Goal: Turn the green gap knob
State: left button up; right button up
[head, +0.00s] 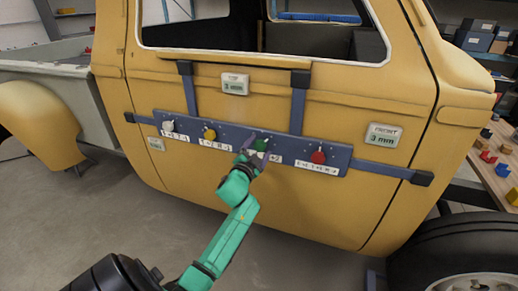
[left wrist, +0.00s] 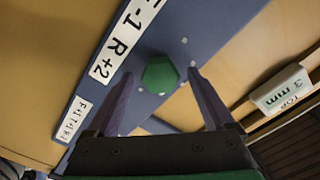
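The green knob (head: 262,145) sits on a blue panel (head: 225,128) strapped to the yellow vehicle door, between a yellow knob (head: 210,134) and a red knob (head: 318,157). My left gripper (head: 253,149) is at the green knob and partly covers its label strip. In the left wrist view the green knob (left wrist: 160,76) shows as a hexagonal cap between the two open fingertips, with a visible gap on each side. I cannot tell how deep the fingers reach around it. My right gripper is not in view.
A white knob (head: 168,126) is at the panel's left end. Small displays on the door include one reading 3 mm at the top (head: 235,84) and a "FRONT 3 mm" one (head: 383,136) at right. A wooden bench (head: 492,170) with coloured blocks stands at the right.

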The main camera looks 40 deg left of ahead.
pick_arm(q)
jog(key=b+v, duration=0.1)
jog(key=v, duration=1.3)
jog(key=shift+s+b, duration=0.3)
jog(key=shift+d, duration=0.15)
